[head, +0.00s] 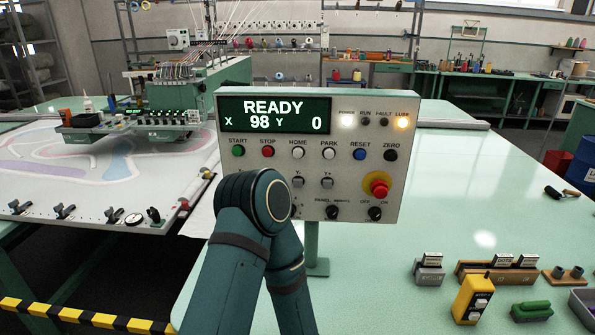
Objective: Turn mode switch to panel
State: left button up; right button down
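The grey control panel (307,180) stands on a green post and reads READY, X 98, Y 0. The mode switch (333,212) is a small black knob on its bottom row, under a PANEL label on its left and a second label on its right. Its pointer is too small to read. One of my arms (255,215) rises from the bottom and covers the panel's lower left. No gripper shows; any hand beyond that arm's bend is hidden.
A red emergency stop (378,187) and an OFF/ON knob (375,213) sit right of the mode switch. A yellow pendant (473,298) and several small blocks lie on the green table (420,235). The tufting frame (90,180) is at the left.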

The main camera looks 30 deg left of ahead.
aim_at(332, 211)
jog(key=k+u, duration=0.1)
jog(key=u, duration=0.8)
